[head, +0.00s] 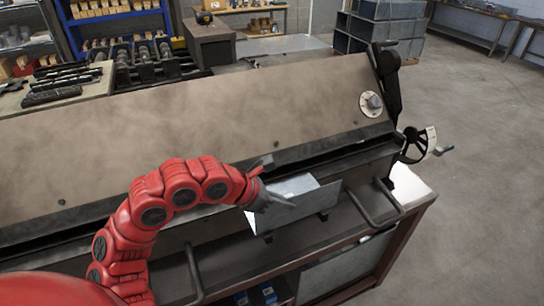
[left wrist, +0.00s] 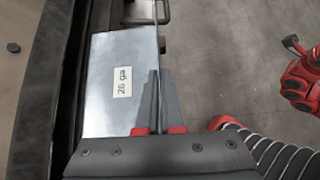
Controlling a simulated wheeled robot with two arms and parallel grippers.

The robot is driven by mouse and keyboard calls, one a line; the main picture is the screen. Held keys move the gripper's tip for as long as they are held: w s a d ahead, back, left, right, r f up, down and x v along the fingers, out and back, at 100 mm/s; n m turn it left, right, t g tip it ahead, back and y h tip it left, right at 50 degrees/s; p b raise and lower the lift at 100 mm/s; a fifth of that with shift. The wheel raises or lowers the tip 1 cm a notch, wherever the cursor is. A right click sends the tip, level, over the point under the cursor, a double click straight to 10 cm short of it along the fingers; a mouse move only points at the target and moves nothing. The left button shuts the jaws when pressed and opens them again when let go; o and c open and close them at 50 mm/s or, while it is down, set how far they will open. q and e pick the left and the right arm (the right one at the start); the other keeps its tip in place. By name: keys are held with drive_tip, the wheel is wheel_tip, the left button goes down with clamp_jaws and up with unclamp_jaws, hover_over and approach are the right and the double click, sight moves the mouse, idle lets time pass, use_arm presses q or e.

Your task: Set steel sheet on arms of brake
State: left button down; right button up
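The steel sheet (head: 312,202) is a pale metal piece with a fold, its top face lying toward the brake and its other face sloping down at the front. The left wrist view shows its flat face with a "26 ga" label (left wrist: 122,82). My left gripper (head: 288,202) is at the sheet's left part, its fingers (left wrist: 158,78) close together on the folded edge. The brake (head: 200,115) stands behind. Small dark supports (head: 323,216) show under the sheet; contact with them is unclear. My right gripper (left wrist: 292,43) appears at the right of the left wrist view, its fingers too small to read.
A bar handle (head: 378,212) projects from the brake's front on the right, another (head: 193,275) at lower left. A shelf with blue boxes (head: 268,293) is below. The floor (head: 475,180) at right is clear.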

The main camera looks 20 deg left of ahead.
use_arm(q)
drive_tip(key=c, duration=1.5)
unclamp_jaws()
drive_tip(key=shift+s+d, duration=0.1)
drive_tip(key=shift+o, duration=2.6)
